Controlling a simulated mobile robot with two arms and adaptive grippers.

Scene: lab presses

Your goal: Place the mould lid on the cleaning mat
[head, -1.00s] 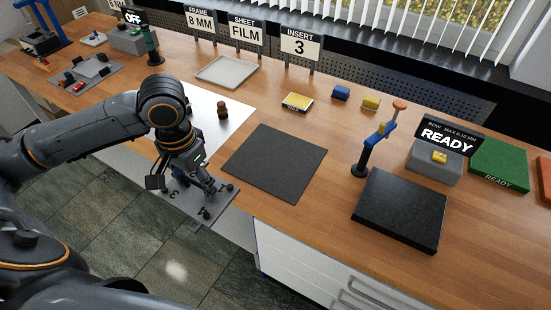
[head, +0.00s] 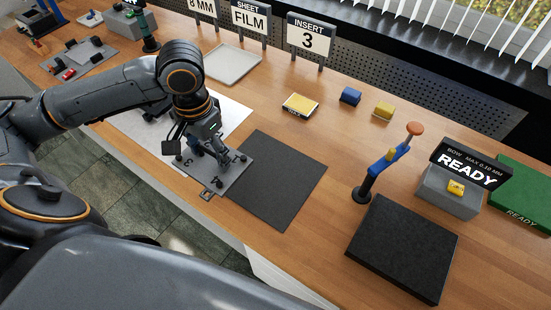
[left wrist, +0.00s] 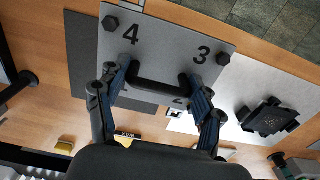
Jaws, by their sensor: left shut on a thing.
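The mould lid (head: 236,180) is a flat grey plate with corner knobs and printed numbers. My left gripper (head: 220,153) is shut on its black handle, and the left wrist view shows the fingers (left wrist: 158,82) around that handle on the lid (left wrist: 165,45). The cleaning mat (head: 282,182) is a flat dark grey sheet on the bench. The lid covers the mat's left edge in the head view and overlaps it in the left wrist view (left wrist: 82,50). It appears held above the bench; the height of the gap is unclear. My right gripper is not in view.
A white sheet (head: 238,112) lies left of the mat, with a black part (left wrist: 268,118) on it. Right of the mat stand a blue stand with an orange knob (head: 388,160) and a thick black plate (head: 405,245). A yellow block (head: 300,105) lies behind the mat.

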